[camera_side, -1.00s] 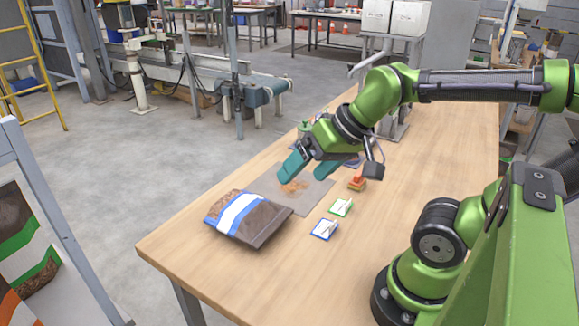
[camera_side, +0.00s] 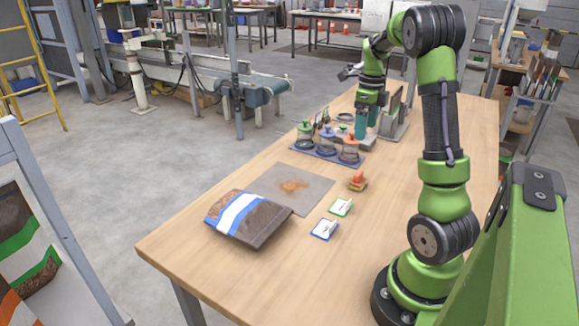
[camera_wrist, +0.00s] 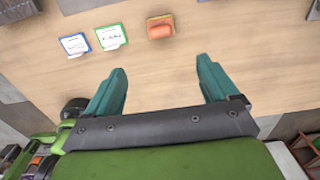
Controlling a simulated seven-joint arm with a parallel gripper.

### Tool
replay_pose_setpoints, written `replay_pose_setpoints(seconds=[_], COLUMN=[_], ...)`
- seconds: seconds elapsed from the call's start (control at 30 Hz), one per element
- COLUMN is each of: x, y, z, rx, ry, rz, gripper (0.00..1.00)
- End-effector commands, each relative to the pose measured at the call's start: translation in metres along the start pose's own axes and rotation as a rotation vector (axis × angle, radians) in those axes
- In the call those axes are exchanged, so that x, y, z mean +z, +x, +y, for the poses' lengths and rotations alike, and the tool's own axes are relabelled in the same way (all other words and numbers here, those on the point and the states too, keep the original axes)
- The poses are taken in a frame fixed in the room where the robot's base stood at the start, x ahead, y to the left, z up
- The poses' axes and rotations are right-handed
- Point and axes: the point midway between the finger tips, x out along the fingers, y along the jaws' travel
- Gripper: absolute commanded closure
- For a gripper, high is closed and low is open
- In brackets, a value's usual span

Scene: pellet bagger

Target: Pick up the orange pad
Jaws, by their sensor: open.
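A small block with an orange handle-like piece on top (camera_side: 357,181) sits on the table, right of the grey mat; I take it as the orange pad. In the wrist view it appears as an orange lump on an orange-edged base (camera_wrist: 159,27), beyond my fingertips and roughly between them. My gripper (camera_side: 366,122) is open and empty, with teal fingers, at the far part of the table behind the jars. It also shows in the wrist view (camera_wrist: 162,68), apart from the orange pad.
A green-edged card (camera_side: 341,207) and a blue-edged card (camera_side: 324,229) lie near the orange pad. A brown bag with a white and blue band (camera_side: 247,218) lies by the grey mat (camera_side: 312,186), which bears loose orange bits. Lidded jars stand on a tray (camera_side: 325,158).

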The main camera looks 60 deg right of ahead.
Motion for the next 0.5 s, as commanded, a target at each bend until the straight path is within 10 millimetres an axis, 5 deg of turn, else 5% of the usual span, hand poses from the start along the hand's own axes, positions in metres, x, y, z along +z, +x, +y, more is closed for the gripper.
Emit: replay_pose_setpoints(seconds=[0.5], x=[0.0], y=[0.098], z=[0.001], rx=[0.004], ry=[0.01], rz=[0.002], gripper=[0.13])
